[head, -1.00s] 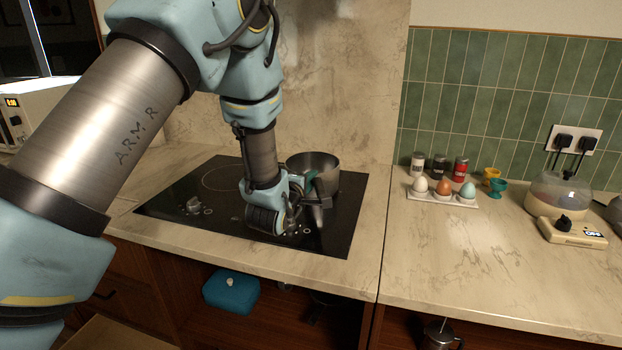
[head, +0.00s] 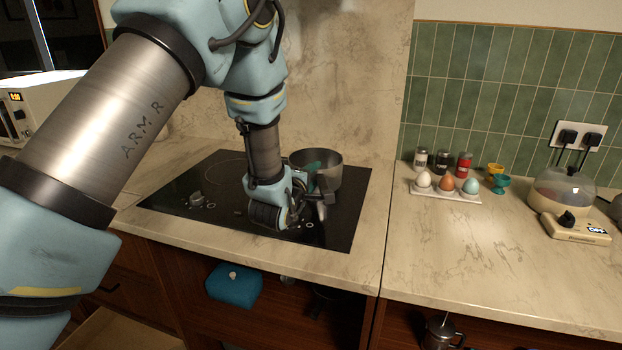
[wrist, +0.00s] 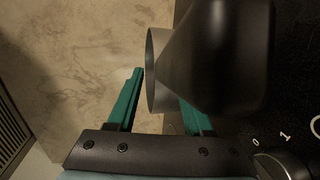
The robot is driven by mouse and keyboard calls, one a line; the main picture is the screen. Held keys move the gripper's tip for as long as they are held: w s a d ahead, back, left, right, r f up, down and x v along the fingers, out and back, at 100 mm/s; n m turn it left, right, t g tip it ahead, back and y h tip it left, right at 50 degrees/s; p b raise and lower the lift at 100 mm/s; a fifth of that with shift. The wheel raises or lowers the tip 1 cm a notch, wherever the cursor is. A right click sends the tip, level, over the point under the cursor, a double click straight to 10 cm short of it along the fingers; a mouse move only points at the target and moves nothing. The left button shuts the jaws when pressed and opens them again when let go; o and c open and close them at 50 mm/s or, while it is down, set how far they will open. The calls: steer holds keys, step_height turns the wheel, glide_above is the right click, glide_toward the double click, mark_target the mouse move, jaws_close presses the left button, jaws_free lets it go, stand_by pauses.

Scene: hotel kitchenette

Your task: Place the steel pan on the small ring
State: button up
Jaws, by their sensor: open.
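The steel pan (head: 330,160) stands at the back right of the black hob (head: 345,225). Its handle (head: 321,207) points toward the front. My gripper (head: 314,176) is open at the near side of the pan. Contact cannot be told. A large ring outline (head: 222,174) shows at the back left of the hob. The small ring cannot be made out; my arm and the pan cover parts of the hob.
A hob knob (head: 196,199) sits at the front left. To the right are an egg tray (head: 444,195), several spice jars (head: 441,161), egg cups (head: 501,184) and an egg cooker (head: 566,190). The right counter's front is clear. A wall stands behind the hob.

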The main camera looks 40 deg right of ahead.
steer(key=b+v, duration=0.4)
steer(key=v, duration=0.8)
steer(key=shift+w+a+r, duration=0.1)
